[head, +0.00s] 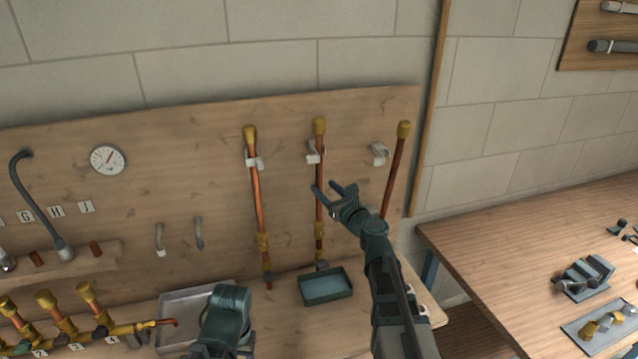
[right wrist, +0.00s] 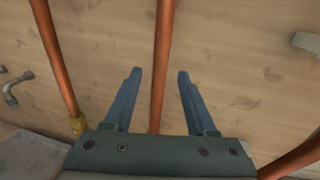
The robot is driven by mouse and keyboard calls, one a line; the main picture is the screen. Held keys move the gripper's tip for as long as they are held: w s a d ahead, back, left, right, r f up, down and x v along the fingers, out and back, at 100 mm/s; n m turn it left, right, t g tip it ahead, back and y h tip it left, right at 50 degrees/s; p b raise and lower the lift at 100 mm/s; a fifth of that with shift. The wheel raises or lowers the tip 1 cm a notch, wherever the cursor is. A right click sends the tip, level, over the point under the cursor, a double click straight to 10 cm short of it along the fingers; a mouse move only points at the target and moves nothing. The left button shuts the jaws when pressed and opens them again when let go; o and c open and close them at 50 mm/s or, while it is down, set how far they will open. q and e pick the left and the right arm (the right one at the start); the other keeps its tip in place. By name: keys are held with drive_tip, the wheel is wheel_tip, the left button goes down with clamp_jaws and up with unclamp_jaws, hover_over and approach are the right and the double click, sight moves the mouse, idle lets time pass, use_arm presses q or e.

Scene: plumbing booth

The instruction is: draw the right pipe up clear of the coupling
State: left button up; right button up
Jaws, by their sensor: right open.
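Three copper pipes with brass tops stand against the wooden board: a left pipe (head: 258,195), a middle pipe (head: 319,215) and a right pipe (head: 393,174). The right pipe leans, its top right of its white clip (head: 379,153); my arm hides its lower end. The left and middle pipes run down to brass couplings (head: 264,242) (head: 320,243). My right gripper (head: 324,187) is open in front of the middle pipe. In the right wrist view the middle pipe (right wrist: 162,55) runs between the open fingers (right wrist: 158,75), touching neither. My left gripper does not show.
A green tray (head: 327,301) sits below the middle pipe, and a grey tray (head: 172,305) stands left of it. Brass valves (head: 85,293) line the lower left. A side bench (head: 480,245) with a vise (head: 583,277) is at right.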

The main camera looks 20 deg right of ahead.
sight(321, 184)
drive_tip(key=shift+x, duration=2.1)
clamp_jaws()
